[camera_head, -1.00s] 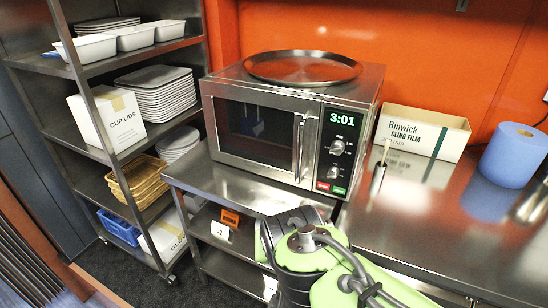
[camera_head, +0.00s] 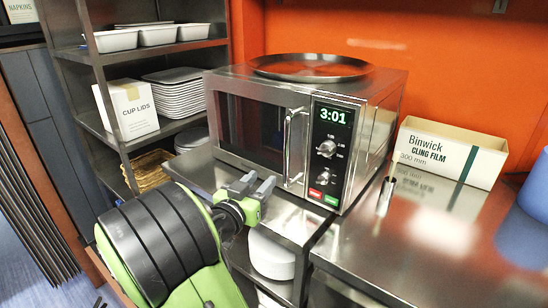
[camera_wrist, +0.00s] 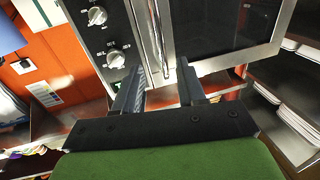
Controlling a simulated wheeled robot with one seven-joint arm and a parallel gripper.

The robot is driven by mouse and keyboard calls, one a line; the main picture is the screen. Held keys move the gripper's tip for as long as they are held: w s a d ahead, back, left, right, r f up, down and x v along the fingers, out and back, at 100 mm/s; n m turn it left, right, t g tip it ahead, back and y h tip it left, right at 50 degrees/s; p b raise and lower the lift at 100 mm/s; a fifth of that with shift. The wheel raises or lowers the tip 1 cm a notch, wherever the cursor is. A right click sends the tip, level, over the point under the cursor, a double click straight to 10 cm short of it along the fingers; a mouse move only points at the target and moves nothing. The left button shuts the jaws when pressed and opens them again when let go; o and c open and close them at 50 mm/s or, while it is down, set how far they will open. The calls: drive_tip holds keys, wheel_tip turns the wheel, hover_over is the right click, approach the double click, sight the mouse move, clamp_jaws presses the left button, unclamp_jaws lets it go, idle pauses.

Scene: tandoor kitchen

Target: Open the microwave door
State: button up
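The steel microwave (camera_head: 286,130) stands on the metal counter with its door (camera_head: 258,125) closed. Its vertical bar handle (camera_head: 289,150) is at the door's right edge, beside the control panel (camera_head: 330,150). My gripper (camera_head: 256,185) is in front of and below the door, left of the handle in the head view, with its fingers apart and empty. In the wrist view, the open gripper (camera_wrist: 162,85) points at the microwave. The handle (camera_wrist: 158,40) is beyond the fingertips and roughly in line with the gap, apart from both fingers.
A round tray (camera_head: 310,67) lies on top of the microwave. A cling film box (camera_head: 450,150) and a small metal cylinder (camera_head: 386,196) stand on the counter to the right. A shelf rack (camera_head: 110,75) with trays and a cup lids box is at the left.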

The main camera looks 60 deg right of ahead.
sight(285, 155)
drive_tip(key=d+p, duration=0.1)
drive_tip(key=d, duration=0.4)
drive_tip(key=d+p, duration=0.1)
drive_tip(key=d, duration=0.4)
drive_tip(key=d+p, duration=0.1)
drive_tip(key=d, duration=0.4)
drive_tip(key=shift+w+d, duration=0.15)
drive_tip(key=shift+w, duration=0.1)
drive_tip(key=shift+c, duration=0.3)
clamp_jaws()
